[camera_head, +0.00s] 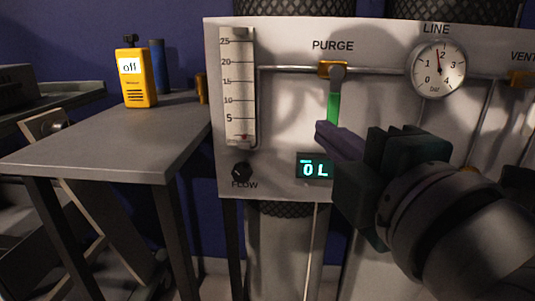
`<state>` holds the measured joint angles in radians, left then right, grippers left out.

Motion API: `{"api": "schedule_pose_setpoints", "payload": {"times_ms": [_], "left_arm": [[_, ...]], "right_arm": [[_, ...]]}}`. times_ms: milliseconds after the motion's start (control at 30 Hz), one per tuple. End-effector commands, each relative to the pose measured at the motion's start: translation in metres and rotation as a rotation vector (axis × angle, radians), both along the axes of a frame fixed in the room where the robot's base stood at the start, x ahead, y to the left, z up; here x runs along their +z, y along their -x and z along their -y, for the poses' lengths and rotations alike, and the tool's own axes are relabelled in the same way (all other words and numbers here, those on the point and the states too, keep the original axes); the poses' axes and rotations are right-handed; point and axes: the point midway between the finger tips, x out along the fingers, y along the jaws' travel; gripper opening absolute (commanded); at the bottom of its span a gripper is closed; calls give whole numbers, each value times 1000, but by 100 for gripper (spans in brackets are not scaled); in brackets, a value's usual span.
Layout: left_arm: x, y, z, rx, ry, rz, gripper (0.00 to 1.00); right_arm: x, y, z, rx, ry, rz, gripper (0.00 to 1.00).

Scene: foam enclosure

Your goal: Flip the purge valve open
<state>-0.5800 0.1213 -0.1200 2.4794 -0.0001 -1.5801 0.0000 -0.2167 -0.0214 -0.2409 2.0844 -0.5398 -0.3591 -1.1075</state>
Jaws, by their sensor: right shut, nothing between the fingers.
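The purge valve (333,70) has a brass body and a round grey hub on the pipe below the PURGE label. Its green handle (334,106) hangs straight down from the hub. My right gripper (322,134) comes in from the lower right and is shut with nothing in it. Its dark fingertips are at the lower end of the green handle and hide that end. I cannot tell whether they touch it. My left gripper is not in view.
The pale panel (285,110) carries a flow tube (238,85), a FLOW knob (242,172), a display (315,169) reading "0L" and a LINE gauge (438,69). A partly seen VENT valve (520,78) is at right. A yellow device (137,80) reading "off" stands on the grey table (120,143).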

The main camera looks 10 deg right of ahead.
Motion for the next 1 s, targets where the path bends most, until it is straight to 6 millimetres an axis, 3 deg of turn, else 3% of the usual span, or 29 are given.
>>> {"api": "schedule_pose_setpoints", "payload": {"times_ms": [100, 567, 767, 1000], "left_arm": [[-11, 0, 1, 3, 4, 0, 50], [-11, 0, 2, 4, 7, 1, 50], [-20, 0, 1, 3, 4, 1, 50], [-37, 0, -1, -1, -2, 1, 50]], "right_arm": [[-9, -1, -2, 6, 17, 15, 0], [-7, -5, -3, 7, 22, 19, 0], [-8, -31, -4, 7, 23, 22, 0], [-9, -80, -6, 6, 22, 21, 0]]}}
